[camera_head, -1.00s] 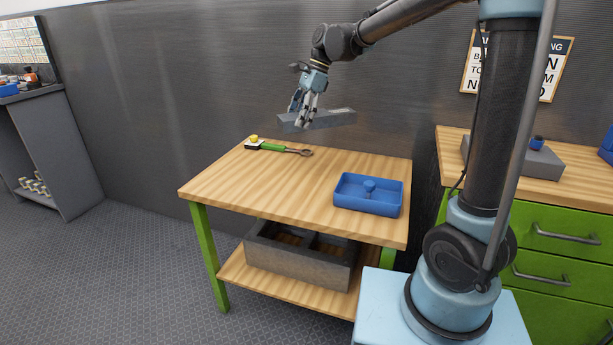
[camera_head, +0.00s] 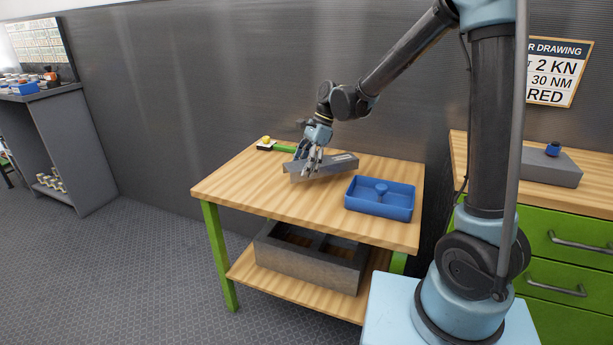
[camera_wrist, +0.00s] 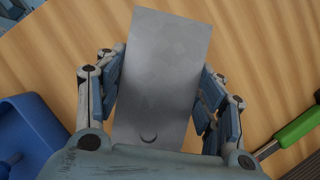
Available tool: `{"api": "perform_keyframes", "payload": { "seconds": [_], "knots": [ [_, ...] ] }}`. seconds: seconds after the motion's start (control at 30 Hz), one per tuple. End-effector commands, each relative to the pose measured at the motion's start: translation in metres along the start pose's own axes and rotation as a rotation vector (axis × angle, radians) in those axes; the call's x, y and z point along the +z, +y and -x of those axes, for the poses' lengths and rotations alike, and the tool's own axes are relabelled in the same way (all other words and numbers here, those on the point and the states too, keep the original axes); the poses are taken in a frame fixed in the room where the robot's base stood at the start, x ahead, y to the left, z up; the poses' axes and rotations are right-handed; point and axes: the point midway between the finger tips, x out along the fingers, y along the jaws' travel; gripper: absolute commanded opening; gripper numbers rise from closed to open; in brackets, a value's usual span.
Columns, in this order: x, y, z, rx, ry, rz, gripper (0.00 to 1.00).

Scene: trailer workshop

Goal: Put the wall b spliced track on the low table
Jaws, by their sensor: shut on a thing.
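The wall b spliced track looks like a long grey metal bar (camera_head: 335,163). In the wrist view the track (camera_wrist: 160,75) is a flat grey plate between the two fingers, with a small dark curved mark near the palm. The low table (camera_head: 240,190) has a light wooden top and green legs. The track is over the back middle of the tabletop, very close to it. I cannot tell whether it touches the wood.
A blue tray (camera_head: 362,206) with a round knob inside stands at the right of the tabletop. A green-handled tool (camera_head: 284,149) lies at the back left, partly hidden behind the track. A grey divided box (camera_head: 300,265) sits on the lower shelf. The tabletop's front left is clear.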

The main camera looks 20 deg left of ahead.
Motion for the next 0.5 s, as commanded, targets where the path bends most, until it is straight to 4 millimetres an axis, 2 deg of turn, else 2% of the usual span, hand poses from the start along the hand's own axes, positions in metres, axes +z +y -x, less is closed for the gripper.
{"api": "perform_keyframes", "payload": {
  "seconds": [0.23,0.5],
  "knots": [
    [-0.013,0.000,-0.028,-0.001,0.000,-0.001,0.34],
    [-0.016,0.000,-0.033,-0.001,0.000,-0.002,0.34]
  ]
}}
